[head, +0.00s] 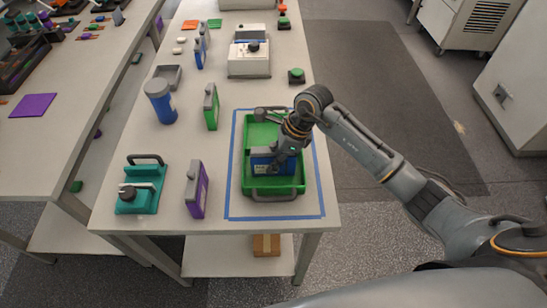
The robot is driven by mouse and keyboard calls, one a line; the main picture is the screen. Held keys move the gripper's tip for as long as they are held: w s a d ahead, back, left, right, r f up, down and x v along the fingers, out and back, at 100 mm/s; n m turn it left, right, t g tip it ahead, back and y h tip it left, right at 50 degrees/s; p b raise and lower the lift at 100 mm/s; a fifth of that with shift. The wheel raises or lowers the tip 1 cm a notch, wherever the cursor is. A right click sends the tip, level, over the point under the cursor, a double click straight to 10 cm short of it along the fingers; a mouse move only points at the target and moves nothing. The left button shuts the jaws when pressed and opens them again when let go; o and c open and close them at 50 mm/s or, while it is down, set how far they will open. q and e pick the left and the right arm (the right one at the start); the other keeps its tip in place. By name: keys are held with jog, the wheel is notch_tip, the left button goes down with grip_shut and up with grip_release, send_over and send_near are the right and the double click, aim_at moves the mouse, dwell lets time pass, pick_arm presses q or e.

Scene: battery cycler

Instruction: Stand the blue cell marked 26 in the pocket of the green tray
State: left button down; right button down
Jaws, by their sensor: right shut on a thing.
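The green tray (247,140) lies inside a blue tape outline (231,195) near the front right of the bench. My right gripper (279,164) reaches down into the tray from the right and is shut on a blue cell (261,166). The cell is inside the tray's outline, in its nearer half, behind the near handle. The gripper hides part of the cell, and its number is too small to read. I cannot tell whether its base touches the tray floor or sits in a pocket. My left gripper is out of view.
A purple cell (197,190), teal device (140,190), green cell (211,107) and blue canister (160,102) stand left of the tray. A white instrument (248,64) and green button (296,76) are behind. Bench is clear between the teal device and purple cell.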

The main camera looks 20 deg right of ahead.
jog(key=shift+w, duration=0.1)
jog(key=c, duration=1.5)
grip_release()
jog(key=shift+f, duration=0.15)
jog(key=o, duration=0.4)
jog(key=shift+d+r, duration=0.1)
jog(key=shift+r, duration=0.2)
jog(key=b+v, duration=0.3)
jog(key=v, duration=0.8)
jog(key=shift+d+r, duration=0.2)
jog(key=shift+r, duration=0.15)
jog(key=shift+f, duration=0.1)
